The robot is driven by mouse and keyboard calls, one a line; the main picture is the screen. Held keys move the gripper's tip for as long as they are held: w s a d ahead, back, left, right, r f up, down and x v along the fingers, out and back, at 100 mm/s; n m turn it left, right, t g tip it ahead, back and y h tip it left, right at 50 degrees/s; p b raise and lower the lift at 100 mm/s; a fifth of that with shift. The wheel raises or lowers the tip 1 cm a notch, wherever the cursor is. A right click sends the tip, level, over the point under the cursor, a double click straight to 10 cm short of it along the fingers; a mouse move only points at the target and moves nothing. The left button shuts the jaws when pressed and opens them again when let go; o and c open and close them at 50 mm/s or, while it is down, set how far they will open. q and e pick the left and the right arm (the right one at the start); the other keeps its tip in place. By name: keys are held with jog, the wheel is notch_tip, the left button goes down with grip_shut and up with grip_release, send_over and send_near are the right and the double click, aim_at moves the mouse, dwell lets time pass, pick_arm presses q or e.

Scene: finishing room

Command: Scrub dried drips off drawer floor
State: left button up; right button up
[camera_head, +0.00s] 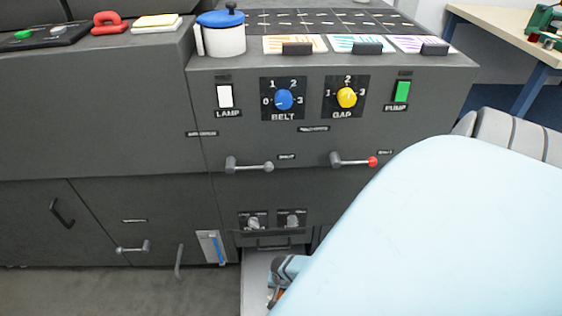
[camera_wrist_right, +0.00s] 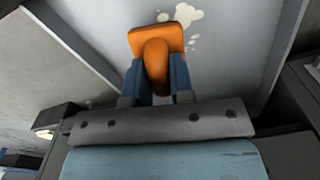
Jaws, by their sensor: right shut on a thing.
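The open drawer (camera_head: 256,272) is low on the dark machine in the head view. Its pale floor (camera_wrist_right: 235,45) fills much of the right wrist view. Cream dried drips (camera_wrist_right: 186,15) mark that floor, one large blotch and smaller spots beside it. My right gripper (camera_wrist_right: 157,78) is shut on the handle of an orange scrubber (camera_wrist_right: 155,40). The scrubber's flat head is beside the drips; I cannot tell whether it touches the floor. In the head view my pale blue right arm hides much of the drawer. My left gripper is not in view.
Drawer walls bound the space on both sides in the wrist view. The machine front has protruding lever handles (camera_head: 250,165) and knobs (camera_head: 284,99) above the drawer. A blue-lidded white pot (camera_head: 224,40) stands on top. Grey floor (camera_head: 90,292) is clear at lower left.

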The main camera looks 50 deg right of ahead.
jog(key=shift+r+p, duration=0.4)
jog(key=shift+r, duration=0.25)
jog(key=shift+r+p, duration=0.8)
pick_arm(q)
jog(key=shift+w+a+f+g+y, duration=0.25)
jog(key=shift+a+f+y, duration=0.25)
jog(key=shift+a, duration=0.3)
